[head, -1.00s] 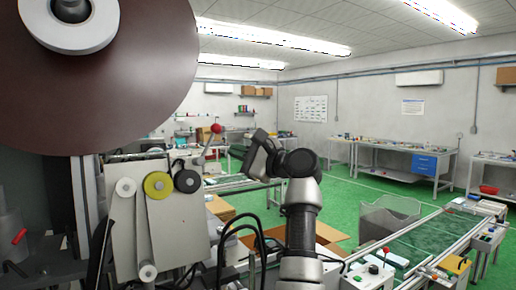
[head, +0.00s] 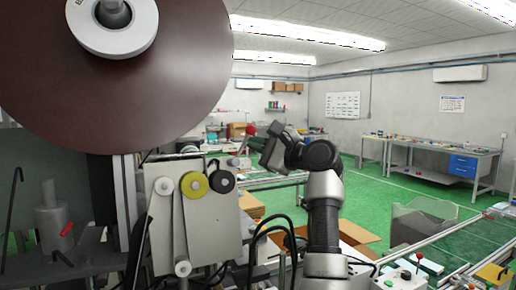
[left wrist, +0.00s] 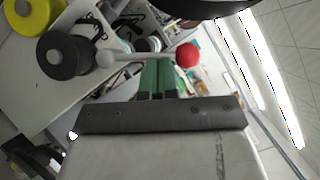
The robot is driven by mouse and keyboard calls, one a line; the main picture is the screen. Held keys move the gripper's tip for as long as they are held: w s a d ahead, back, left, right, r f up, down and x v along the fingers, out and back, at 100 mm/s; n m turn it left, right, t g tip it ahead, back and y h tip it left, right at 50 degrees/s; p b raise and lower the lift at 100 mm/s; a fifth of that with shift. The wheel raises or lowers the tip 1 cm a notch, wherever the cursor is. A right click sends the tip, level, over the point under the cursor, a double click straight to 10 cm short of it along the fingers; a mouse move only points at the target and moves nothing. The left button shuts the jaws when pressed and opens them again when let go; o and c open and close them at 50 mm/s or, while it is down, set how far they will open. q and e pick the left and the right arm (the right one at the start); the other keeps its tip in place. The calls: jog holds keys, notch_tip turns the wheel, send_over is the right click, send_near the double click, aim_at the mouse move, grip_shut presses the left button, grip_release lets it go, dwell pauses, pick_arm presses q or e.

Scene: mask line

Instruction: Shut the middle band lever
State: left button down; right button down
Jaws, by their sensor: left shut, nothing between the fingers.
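A lever with a red ball knob (head: 250,129) stands up beside the black roller (head: 222,181) on the pale machine panel (head: 190,235). In the left wrist view its grey shaft (left wrist: 132,56) runs from near the black roller rightward to the red ball (left wrist: 187,55). My left gripper (head: 268,152) is to the right of the knob in the head view. It is shut and empty. In the left wrist view its fingers (left wrist: 157,78) are near the shaft; I cannot tell whether they touch. My right gripper is not in view.
A large brown reel (head: 130,85) hangs over the panel at upper left. A yellow roller (head: 194,185) sits beside the black one. An open cardboard box (head: 357,236) and a conveyor (head: 460,247) are to the right. Open green floor (head: 380,205) lies beyond.

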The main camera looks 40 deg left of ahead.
pick_arm(q)
jog(key=shift+s+a+r+n+g+b, duration=0.1)
jog(key=shift+r+n+g+b, duration=0.15)
jog(key=shift+n, duration=0.25)
jog(key=n+h, duration=0.1)
jog(key=s+r+n+h+b, duration=0.1)
jog(key=s+a+n, duration=0.1)
jog(key=n, duration=0.1)
jog(key=shift+r+g+h, duration=0.3)
jog(key=shift+g+h, duration=0.05)
jog(key=shift+h, duration=0.05)
jog(key=shift+a, duration=0.1)
dwell(0.3)
dwell(0.4)
